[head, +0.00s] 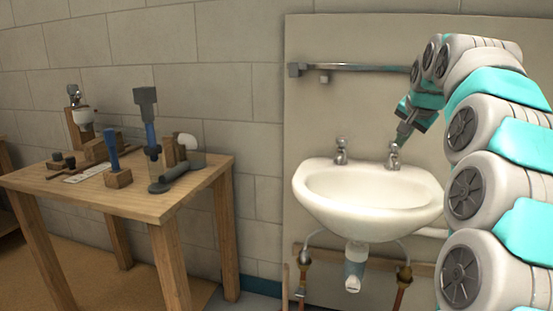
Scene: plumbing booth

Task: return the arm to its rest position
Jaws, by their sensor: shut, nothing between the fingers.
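My arm (490,125) is white and teal and comes in from the right edge of the head view, arching up and over towards the sink. My gripper (402,137) points down at the sink's right tap (393,157). Its fingers are shut with nothing between them. The fingertips appear right at the top of the tap; I cannot tell whether they touch it. The white sink (365,201) is fixed to a pale wall panel, with a left tap (341,151) on its back rim. My forearm hides part of the panel and the sink's right side.
A metal rail (350,68) runs along the panel above the sink. Pipes with valves (404,276) and a trap (355,268) hang below the basin. A wooden table (130,200) with several tools stands at the left. Floor between table and sink looks clear.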

